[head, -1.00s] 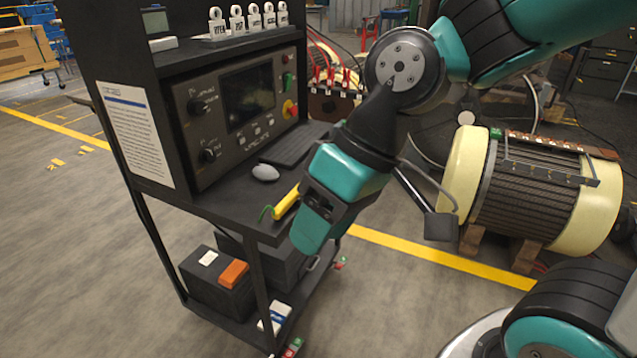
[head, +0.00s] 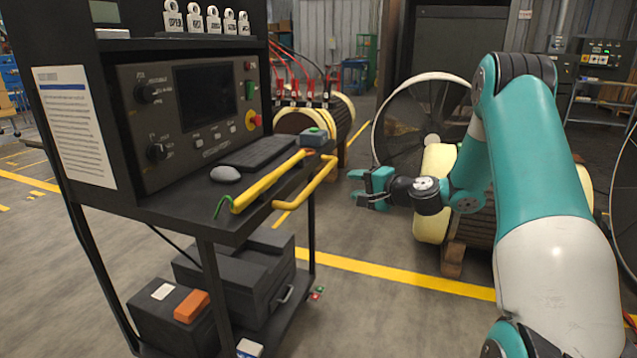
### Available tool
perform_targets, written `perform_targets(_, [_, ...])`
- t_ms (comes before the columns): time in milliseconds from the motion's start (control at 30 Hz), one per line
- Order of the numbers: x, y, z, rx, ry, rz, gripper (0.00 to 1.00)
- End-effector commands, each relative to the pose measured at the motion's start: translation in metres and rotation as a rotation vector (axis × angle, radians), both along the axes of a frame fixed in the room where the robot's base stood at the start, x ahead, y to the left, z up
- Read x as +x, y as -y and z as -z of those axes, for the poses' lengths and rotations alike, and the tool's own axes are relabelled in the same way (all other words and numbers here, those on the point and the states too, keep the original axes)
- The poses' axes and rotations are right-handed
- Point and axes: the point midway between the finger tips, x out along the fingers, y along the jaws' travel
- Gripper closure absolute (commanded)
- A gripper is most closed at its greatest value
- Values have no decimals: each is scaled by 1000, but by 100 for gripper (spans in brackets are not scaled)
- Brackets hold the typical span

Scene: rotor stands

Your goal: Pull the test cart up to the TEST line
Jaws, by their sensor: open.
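The test cart (head: 150,198) is a black wheeled cart at the left of the head view. It carries a control panel (head: 200,105), a keyboard (head: 262,151) and a mouse on its upper shelf. A yellow bar handle (head: 305,190) sticks out from its right side. My gripper (head: 355,187) is open and empty, its teal fingers pointing left toward the handle. A gap shows between the fingers and the handle in the picture; the depth between them is hard to judge. The TEST line's lettering is not visible; a yellow floor line (head: 400,278) runs behind the cart.
A cream-ended rotor (head: 433,190) on wooden blocks stands behind my arm, and another (head: 345,112) stands farther back beside the cart. A large ring (head: 378,130) stands behind. Black cases (head: 240,275) lie on the cart's lower shelf. Floor between cart and arm is clear.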

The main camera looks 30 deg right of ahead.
Motion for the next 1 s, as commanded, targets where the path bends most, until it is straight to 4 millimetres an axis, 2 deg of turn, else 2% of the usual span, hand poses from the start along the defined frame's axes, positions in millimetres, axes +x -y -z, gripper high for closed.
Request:
perform_targets(33, [12, -5, 2, -3, 1, -7, 54])
perform_targets(300, [72, -22, 13, -3, 1, -7, 54])
perform_targets(500, [108, -32, 20, -3, 1, -6, 54])
perform_targets(700, [127, -36, 24, -3, -1, -3, 54])
perform_targets(1000, [130, -36, 25, -1, -2, -2, 54])
